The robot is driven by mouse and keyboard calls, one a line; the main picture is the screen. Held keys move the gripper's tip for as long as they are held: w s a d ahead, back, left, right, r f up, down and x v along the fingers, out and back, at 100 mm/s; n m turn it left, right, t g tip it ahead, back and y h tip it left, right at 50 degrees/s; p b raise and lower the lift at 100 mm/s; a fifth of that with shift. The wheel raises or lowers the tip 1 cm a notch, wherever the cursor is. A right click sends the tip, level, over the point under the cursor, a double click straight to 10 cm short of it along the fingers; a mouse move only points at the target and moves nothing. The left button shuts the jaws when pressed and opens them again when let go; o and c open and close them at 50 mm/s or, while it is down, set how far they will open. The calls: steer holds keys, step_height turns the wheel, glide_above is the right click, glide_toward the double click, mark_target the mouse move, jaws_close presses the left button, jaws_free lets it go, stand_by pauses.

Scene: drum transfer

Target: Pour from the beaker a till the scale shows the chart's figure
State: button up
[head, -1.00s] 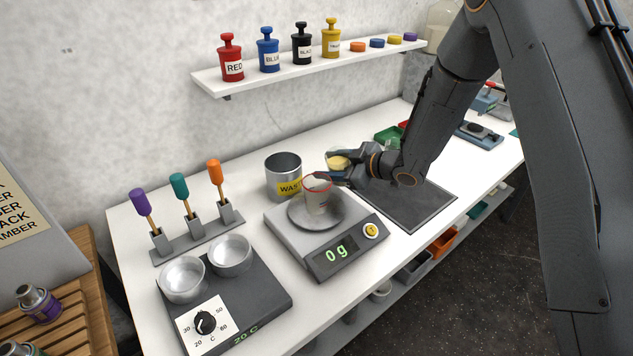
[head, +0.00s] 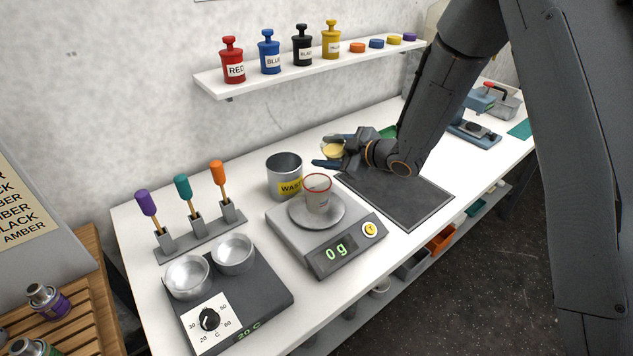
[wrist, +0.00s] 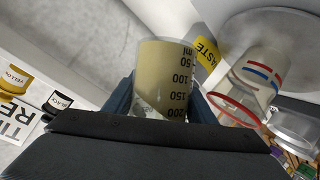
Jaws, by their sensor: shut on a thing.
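My gripper (head: 328,157) is shut on a beaker with yellow contents (head: 334,151). In the wrist view the beaker (wrist: 163,80) sits between the fingers, with black marks from 50 to 200 ml. A clear cup with a red rim (head: 317,193) stands on the round pan of the scale (head: 285,236). The scale display (head: 336,251) reads 0 g. The held beaker is behind and to the right of the cup, apart from it. The cup also shows in the wrist view (wrist: 247,90). The chart (head: 18,205) is cut off at the left edge; its visible words include AMBER and BLACK.
A metal WASTE can (head: 284,177) stands close behind the scale. A hot plate (head: 228,290) with two metal dishes is at the front left. Several brushes stand in a rack (head: 200,237). A dark mat (head: 400,195) lies clear to the right.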

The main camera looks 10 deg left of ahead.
steer(key=shift+s+a+r+n+t, duration=0.15)
steer(key=shift+s+r+n+t, duration=0.15)
steer(key=shift+n, duration=0.1)
stand_by(1.1)
steer(key=shift+s+r+n+t+b, duration=0.1)
steer(key=shift+r+n+t+b, duration=0.3)
steer(key=shift+r+n+b, duration=0.15)
stand_by(1.7)
steer(key=shift+f+n+t+h+b, duration=0.3)
steer(key=shift+f+n+t+b, duration=0.1)
steer(key=shift+n+b, duration=0.3)
stand_by(1.1)
steer(key=shift+r+n+t+b, duration=0.3)
steer(key=shift+r+n+t, duration=0.1)
steer(key=shift+r+n, duration=0.15)
stand_by(1.9)
